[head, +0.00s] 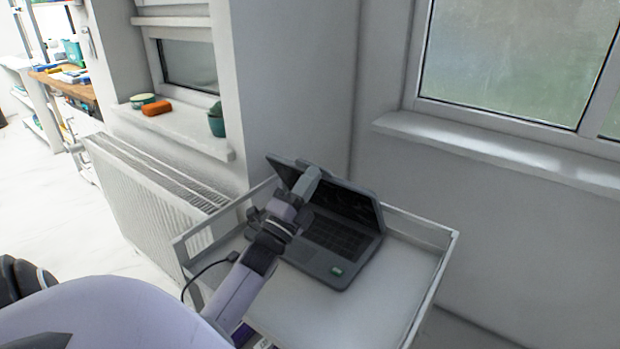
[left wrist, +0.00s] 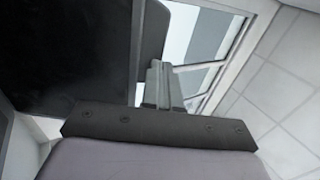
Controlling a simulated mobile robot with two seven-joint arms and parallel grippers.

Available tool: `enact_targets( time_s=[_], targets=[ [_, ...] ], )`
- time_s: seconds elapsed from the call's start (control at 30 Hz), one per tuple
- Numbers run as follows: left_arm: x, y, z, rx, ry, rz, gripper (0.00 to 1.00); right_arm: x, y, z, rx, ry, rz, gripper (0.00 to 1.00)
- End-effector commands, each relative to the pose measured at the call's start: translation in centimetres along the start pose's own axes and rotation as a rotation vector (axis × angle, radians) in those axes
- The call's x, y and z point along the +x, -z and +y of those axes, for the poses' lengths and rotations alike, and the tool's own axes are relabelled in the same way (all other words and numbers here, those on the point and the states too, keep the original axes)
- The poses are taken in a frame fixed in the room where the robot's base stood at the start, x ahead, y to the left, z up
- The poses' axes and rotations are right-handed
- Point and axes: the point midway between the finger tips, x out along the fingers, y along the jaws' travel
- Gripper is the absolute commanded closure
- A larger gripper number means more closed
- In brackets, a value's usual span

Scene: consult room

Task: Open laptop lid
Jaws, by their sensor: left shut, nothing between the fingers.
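The laptop (head: 345,238) sits on a white railed cart, its keyboard facing up and its lid (head: 355,203) raised and leaning back, partly open. My left arm reaches in from the lower left over the keyboard. My left gripper (head: 307,180) is shut and empty, in front of the screen near the lid's upper edge; I cannot tell whether it touches the lid. In the left wrist view my shut fingers (left wrist: 160,80) show beside the dark lid (left wrist: 75,60). Part of the keyboard and screen is hidden behind my arm. My right gripper is not in view.
The cart (head: 375,300) has a raised rim around it and bare room in front of and right of the laptop. Walls stand close behind. A radiator (head: 150,190) stands at left, below a sill with an orange object (head: 157,108) and a teal pot (head: 216,122).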

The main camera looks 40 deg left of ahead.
Motion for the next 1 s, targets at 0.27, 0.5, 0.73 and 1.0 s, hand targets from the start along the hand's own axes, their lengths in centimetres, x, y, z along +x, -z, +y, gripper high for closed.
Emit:
enact_targets(
  time_s=[0.27, 0.5, 0.73, 1.0],
  targets=[
    [0.1, 0.0, 0.1, 0.000, -0.001, 0.000, 1.00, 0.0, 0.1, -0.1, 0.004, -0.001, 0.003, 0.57],
    [1.2, 0.1, -0.5, -0.001, -0.037, 0.002, 1.00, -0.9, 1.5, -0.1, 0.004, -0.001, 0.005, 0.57],
    [4.6, 0.0, -0.4, 0.001, -0.121, 0.002, 1.00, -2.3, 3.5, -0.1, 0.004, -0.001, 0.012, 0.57],
    [8.8, 0.0, 1.0, 0.000, -0.120, 0.001, 1.00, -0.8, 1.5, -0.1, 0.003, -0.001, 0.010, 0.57]
  ],
)
